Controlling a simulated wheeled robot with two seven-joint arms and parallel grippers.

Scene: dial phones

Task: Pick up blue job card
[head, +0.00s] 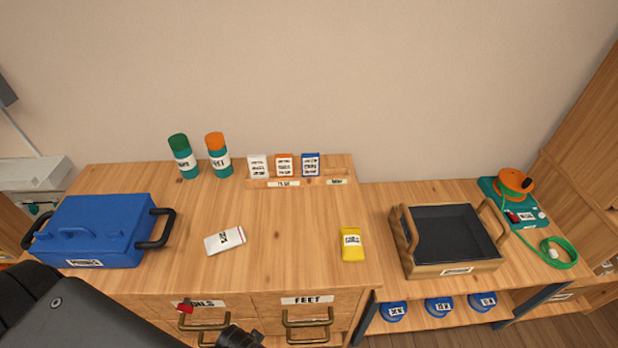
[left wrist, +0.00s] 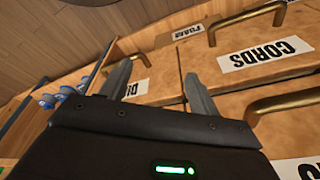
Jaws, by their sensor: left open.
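The blue job card (head: 310,164) stands upright in the wooden card rack (head: 260,184) at the back of the table, to the right of an orange-edged card (head: 284,165) and a white card (head: 258,167). My left gripper (left wrist: 160,68) is open with nothing between its fingers in the left wrist view, in front of labelled drawer fronts. Its dark arm enters the head view at the lower left, low and well in front of the rack. The card does not show in the left wrist view. My right gripper is not in view.
A blue case (head: 92,228) is at the left, and two bottles (head: 183,158) stand left of the rack. A white packet (head: 224,240) and a yellow packet (head: 352,244) lie on the table. A wooden tray (head: 455,268) is at the right.

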